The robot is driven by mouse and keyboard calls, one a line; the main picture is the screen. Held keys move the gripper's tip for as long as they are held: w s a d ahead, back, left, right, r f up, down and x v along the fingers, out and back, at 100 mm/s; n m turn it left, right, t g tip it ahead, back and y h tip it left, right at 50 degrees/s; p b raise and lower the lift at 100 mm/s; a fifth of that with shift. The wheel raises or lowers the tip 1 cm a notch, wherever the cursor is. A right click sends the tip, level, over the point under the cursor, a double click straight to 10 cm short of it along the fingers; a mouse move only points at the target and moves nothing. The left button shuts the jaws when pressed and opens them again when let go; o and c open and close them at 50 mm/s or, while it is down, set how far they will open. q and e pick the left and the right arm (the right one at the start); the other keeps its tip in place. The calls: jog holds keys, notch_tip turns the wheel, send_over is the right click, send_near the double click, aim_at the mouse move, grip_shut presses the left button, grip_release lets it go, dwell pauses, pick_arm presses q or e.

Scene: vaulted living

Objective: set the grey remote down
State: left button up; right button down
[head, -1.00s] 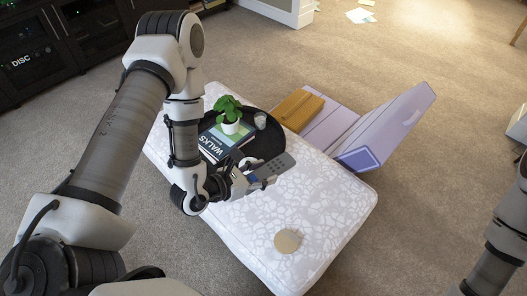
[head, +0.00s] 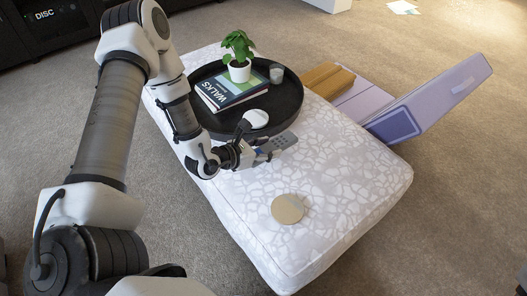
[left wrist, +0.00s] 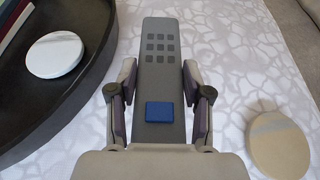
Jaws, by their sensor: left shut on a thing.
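The grey remote (head: 278,144) has a blue button and rows of small dark buttons, clear in the left wrist view (left wrist: 160,75). My left gripper (head: 258,153) is shut on it, with one finger on each long side, as the left wrist view (left wrist: 159,95) shows. The remote is over the pale patterned ottoman (head: 340,180), just in front of the black round tray (head: 290,107). I cannot tell whether it touches the ottoman top. My right gripper is not in view.
The tray holds a potted plant (head: 239,70), a book (head: 230,88), a small glass (head: 276,73) and a white disc (head: 256,118). A tan round coaster (head: 287,209) lies on the ottoman's near part. The ottoman's right part is bare.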

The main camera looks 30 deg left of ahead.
aim_at(267, 163)
pick_arm(q)
jog(key=shift+f+b, duration=0.95)
jog(key=shift+f, duration=1.4)
jog(key=o, duration=1.2)
